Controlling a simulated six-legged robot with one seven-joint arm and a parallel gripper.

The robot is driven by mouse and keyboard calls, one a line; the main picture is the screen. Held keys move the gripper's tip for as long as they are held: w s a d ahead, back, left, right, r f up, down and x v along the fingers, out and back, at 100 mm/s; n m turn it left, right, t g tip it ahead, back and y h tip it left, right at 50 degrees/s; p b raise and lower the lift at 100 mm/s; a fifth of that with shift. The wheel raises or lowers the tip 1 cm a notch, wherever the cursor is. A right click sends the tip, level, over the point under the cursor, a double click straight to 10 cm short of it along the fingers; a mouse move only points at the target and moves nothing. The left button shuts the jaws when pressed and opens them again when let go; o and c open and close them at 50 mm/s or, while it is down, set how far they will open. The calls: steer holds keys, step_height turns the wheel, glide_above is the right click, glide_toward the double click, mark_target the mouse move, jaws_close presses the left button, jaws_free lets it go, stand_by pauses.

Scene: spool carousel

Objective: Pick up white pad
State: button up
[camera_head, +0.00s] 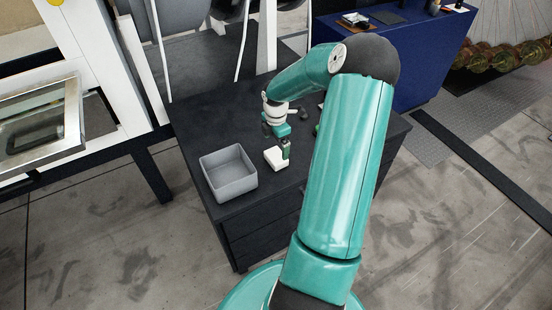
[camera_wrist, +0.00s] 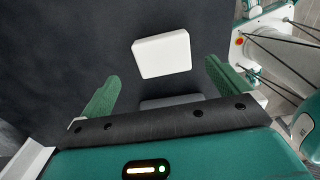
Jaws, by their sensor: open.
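The white pad (camera_head: 274,158) is a small flat block with rounded corners on the dark table top. In the wrist view the white pad (camera_wrist: 162,54) lies ahead of the fingertips, roughly centred between them and a little tilted in the picture. My gripper (camera_head: 285,151) hangs just above and beside the pad in the head view. In the wrist view my gripper (camera_wrist: 163,75) has its two green fingers spread wide with nothing between them. A grey patch below the pad in that view is partly hidden by the gripper body.
A grey open bin (camera_head: 228,184) stands left of the pad near the table edge. The dark table (camera_head: 190,121) has clear room at its back left. Small dark items (camera_head: 303,112) lie behind the gripper. A blue cabinet (camera_head: 425,62) stands at the back right.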

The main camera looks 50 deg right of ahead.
mark_target(276, 155)
steer(key=f, duration=0.6)
steer(key=shift+s+a+f, duration=0.1)
steer(key=shift+s+f, duration=0.1)
steer(key=shift+f, duration=0.15)
steer(key=shift+c, duration=0.4)
steer(key=c, duration=0.9)
